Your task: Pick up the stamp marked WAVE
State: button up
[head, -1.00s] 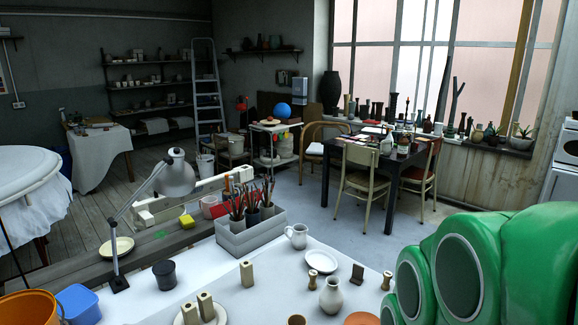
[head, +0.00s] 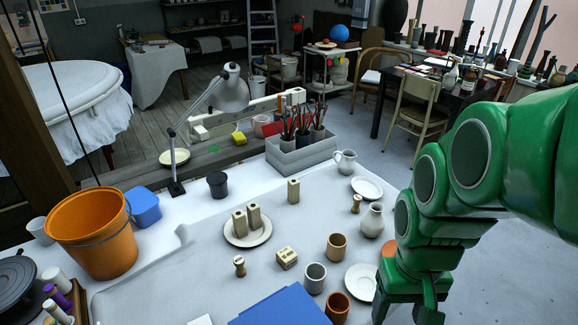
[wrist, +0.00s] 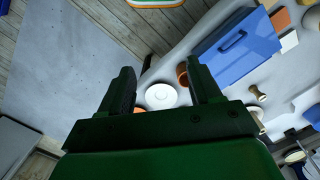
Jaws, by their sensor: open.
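Several pale blocks that could be stamps stand on the worktable in the head view. Two upright blocks (head: 239,222) (head: 254,215) stand on a cream plate (head: 247,240). One upright block (head: 293,190) stands behind them. A squat block (head: 287,258) with small dark marks lies in front of the plate. I cannot read WAVE on any of them. My green gripper (head: 408,308) is at the table's right side, well right of the blocks. The wrist view shows its two fingers (wrist: 163,92) apart and empty, with a white saucer (wrist: 161,96) beyond them.
A blue case (head: 280,308) lies at the front. An orange bucket (head: 95,236) and a lamp (head: 228,90) stand left and behind.

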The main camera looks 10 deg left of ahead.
jog(key=w+a+f+n+t, duration=0.1)
jog(key=w+a+f+n, duration=0.25)
jog(key=w+a, duration=0.55)
jog(key=n+t+y, duration=0.2)
jog(key=n, duration=0.4)
send_over(240, 261)
jog(key=s+d, duration=0.1)
jog(key=d, duration=0.1)
jog(key=s+x, duration=0.1)
jog(key=x, duration=0.4)
jog(key=s+d+x, duration=0.1)
jog(key=x, duration=0.4)
jog(key=d+f+x, duration=0.1)
jog(key=x, duration=0.4)
jog(key=shift+s+d+f, duration=0.1)
jog(key=shift+s, duration=0.3)
jog(key=shift+a+f+y, duration=0.3)
jog(key=shift+f, duration=0.05)
jog(key=shift+x, duration=3.75)
jog(key=shift+w+d, duration=0.1)
jog(key=shift+w, duration=0.05)
jog(key=shift+c, duration=0.4)
jog(key=c, duration=0.9)
